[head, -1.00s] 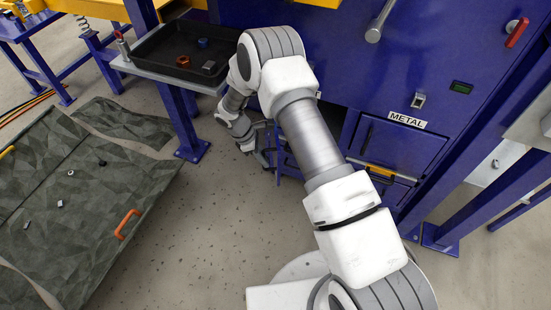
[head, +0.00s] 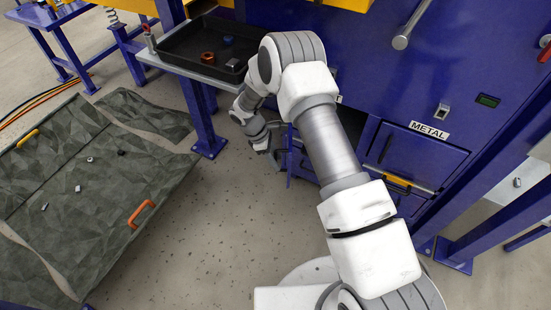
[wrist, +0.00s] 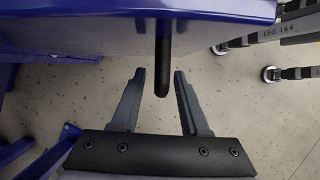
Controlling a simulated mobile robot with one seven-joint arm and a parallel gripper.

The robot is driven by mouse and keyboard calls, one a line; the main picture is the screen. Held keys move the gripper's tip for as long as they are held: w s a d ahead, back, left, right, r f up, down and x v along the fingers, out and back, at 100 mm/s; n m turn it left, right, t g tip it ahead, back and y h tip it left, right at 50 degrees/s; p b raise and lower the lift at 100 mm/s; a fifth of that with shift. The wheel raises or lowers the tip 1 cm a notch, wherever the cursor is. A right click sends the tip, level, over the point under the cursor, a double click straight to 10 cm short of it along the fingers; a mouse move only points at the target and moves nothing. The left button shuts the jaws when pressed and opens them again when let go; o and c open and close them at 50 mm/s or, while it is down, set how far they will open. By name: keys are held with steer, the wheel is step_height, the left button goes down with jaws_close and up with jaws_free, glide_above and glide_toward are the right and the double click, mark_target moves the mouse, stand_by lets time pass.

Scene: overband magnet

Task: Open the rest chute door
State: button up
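My gripper (head: 272,152) is low in front of the blue cabinet, left of the METAL door. In the wrist view its two dark fingers (wrist: 158,82) are apart. The lower end of a black bar handle (wrist: 162,62) reaches between the fingertips, with gaps on both sides, so the gripper holds nothing. The handle hangs below a blue panel (wrist: 200,10), which I take for the rest chute door. In the head view a blue panel (head: 297,165) beside my gripper seems to stand out from the cabinet front. My arm hides much of it, and any label.
The blue door marked METAL (head: 415,155) is shut, with a yellow-marked bar below. A black tray (head: 180,47) with small parts stands on a ledge at upper left. A grey mat-like panel with an orange handle (head: 141,213) lies left. The floor between is clear.

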steer(key=shift+r, duration=0.15)
steer(key=p+v, duration=0.3)
steer(key=v, duration=0.8)
steer(key=shift+r+p, duration=0.35)
steer(key=shift+r, duration=0.05)
steer(key=shift+a, duration=0.1)
steer(key=shift+s+f, duration=0.1)
steer(key=shift+f, duration=0.05)
steer(key=c, duration=0.3)
steer(key=s+f+n+h, duration=0.1)
steer(key=s+f+n, duration=0.1)
steer(key=s+f+n+h, duration=0.2)
steer(key=f+n, duration=0.1)
steer(key=s+d+f+n+t+h, duration=0.1)
steer(key=s+f+n, duration=0.1)
steer(key=n, duration=0.1)
steer(key=shift+s+f+h, duration=0.15)
steer(key=shift+s+h, duration=0.25)
jaws_close()
steer(key=s+a+f+n+t+h, duration=0.1)
steer(key=s+f+n+t, duration=0.1)
steer(key=n+t, duration=0.7)
steer(key=s+f+n+t, duration=0.2)
steer(key=n+t, duration=0.3)
steer(key=n, duration=0.8)
steer(key=b+x, duration=0.1)
steer(key=x, duration=0.8)
steer(key=shift+w, duration=0.25)
